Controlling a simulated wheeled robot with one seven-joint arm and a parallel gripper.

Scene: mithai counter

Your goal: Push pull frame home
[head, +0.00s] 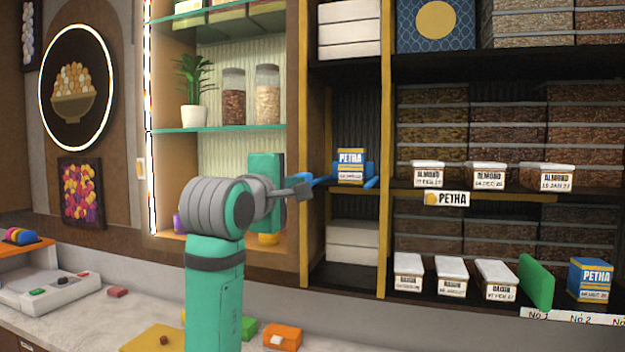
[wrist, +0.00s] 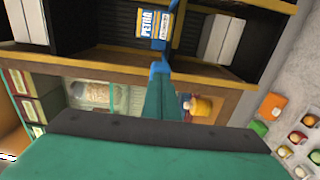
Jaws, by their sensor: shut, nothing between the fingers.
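The pull frame (head: 367,172) is blue and sits around a blue PETHA box (head: 351,160) in the middle shelf bay; its exact outline is hard to make out. My gripper (head: 304,189) is shut and empty, at the left front of that bay, pointing toward the frame. In the wrist view my shut gripper (wrist: 159,82) points at the PETHA box (wrist: 155,22), with a blue piece at its tips. I cannot tell whether the tips touch the frame, and my gripper hides part of it.
Wooden posts (head: 385,150) bound the bay, with white boxes (head: 352,243) below. ALMOND tubs (head: 488,175) line the shelf to the right. Below them stand a green block (head: 535,282) and another PETHA box (head: 590,279). The counter (head: 80,325) holds a scale and small items.

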